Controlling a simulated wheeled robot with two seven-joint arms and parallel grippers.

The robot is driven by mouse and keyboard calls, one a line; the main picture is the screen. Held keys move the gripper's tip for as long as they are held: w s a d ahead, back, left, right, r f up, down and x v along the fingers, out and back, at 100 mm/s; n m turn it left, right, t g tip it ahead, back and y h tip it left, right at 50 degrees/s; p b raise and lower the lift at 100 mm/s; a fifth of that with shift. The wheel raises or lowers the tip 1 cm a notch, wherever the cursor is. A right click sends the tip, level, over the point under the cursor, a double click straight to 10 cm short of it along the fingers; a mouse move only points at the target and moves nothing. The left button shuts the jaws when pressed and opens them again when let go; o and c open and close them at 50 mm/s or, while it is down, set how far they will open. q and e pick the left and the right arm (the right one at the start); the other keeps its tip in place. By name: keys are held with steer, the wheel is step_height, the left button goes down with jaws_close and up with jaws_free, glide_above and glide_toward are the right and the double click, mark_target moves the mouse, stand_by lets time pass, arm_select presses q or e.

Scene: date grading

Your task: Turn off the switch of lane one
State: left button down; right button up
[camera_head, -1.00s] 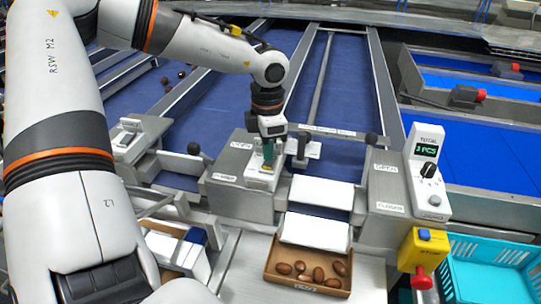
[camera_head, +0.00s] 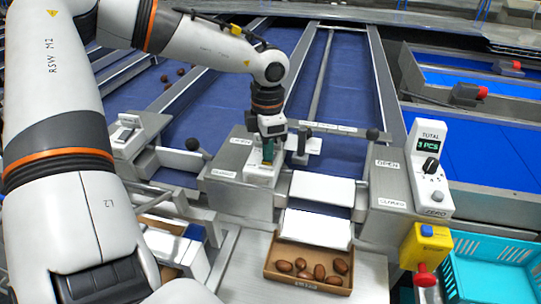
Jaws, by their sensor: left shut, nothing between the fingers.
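My left gripper (camera_head: 267,155) points down at a grey metal housing (camera_head: 238,195) between the lanes. Its fingers are shut and sit at a white switch plate (camera_head: 262,172) on top of that housing. The fingers hide most of the switch, so its position cannot be told. Another white switch (camera_head: 128,132) sits on the grey housing further left. My right gripper does not show in this view.
A cardboard box (camera_head: 308,268) with several brown dates stands below a white chute. A counter reading "3 PCS" (camera_head: 430,145) stands to the right. A yellow box with a red knob (camera_head: 425,245) and a turquoise crate (camera_head: 490,262) are at the lower right. Blue belts run behind.

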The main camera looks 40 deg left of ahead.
arm_select(q)
steer(key=shift+f+b, duration=0.3)
steer(key=shift+f, duration=0.05)
steer(key=shift+r, duration=0.2)
steer(key=shift+r+p, duration=1.6)
steer(key=shift+r, duration=1.8)
steer(key=shift+f, duration=0.1)
